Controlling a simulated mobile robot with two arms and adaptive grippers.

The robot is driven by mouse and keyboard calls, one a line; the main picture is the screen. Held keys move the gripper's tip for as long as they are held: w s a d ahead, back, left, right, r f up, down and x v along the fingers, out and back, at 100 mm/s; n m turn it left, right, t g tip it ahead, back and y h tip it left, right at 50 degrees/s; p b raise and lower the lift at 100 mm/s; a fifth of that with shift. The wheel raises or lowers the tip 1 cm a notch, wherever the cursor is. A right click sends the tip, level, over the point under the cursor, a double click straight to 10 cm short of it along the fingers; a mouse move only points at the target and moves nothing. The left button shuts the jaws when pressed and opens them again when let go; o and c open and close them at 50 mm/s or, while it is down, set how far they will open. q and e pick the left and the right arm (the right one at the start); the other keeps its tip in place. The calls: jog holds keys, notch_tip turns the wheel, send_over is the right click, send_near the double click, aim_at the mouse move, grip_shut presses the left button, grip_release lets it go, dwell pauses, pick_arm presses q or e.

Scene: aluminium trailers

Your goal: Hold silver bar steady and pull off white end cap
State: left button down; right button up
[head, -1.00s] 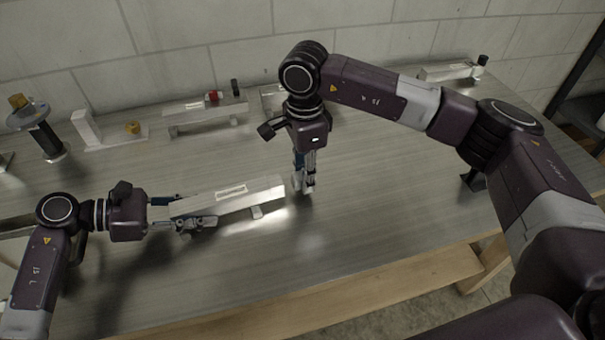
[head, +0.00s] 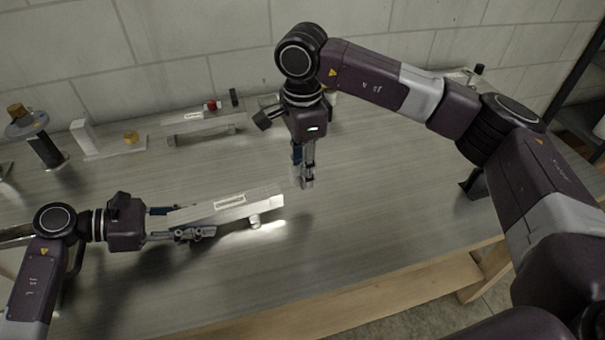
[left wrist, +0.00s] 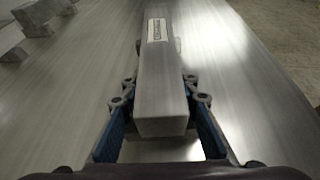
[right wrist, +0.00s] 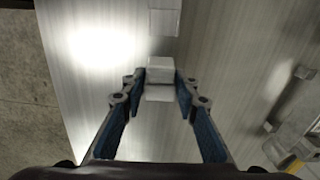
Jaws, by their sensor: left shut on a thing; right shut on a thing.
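The silver bar (head: 225,207) lies near the front left of the bench, with a label on its top face. My left gripper (head: 180,222) is shut on its left end, a finger on each side; the left wrist view shows the bar (left wrist: 160,85) between both fingers (left wrist: 160,100). My right gripper (head: 303,180) is off the bar's right end, fingers pointing down. In the right wrist view its fingertips (right wrist: 160,80) are shut on the small white end cap (right wrist: 159,72). A gap separates the cap from the bar's end (right wrist: 163,22). The fingers mostly hide the cap in the head view.
A small support (head: 254,221) shows under the bar's right end. Along the wall stand another bar (head: 205,123), a red knob (head: 211,105), a white bracket (head: 83,133) with a brass piece (head: 131,137), and a dark post (head: 45,150). The bench's front middle is clear.

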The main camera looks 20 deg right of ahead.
jog(key=shift+r, duration=2.2)
pick_arm(q)
jog(key=c, duration=1.4)
grip_release()
jog(key=v, duration=1.2)
jog(key=shift+f, duration=0.1)
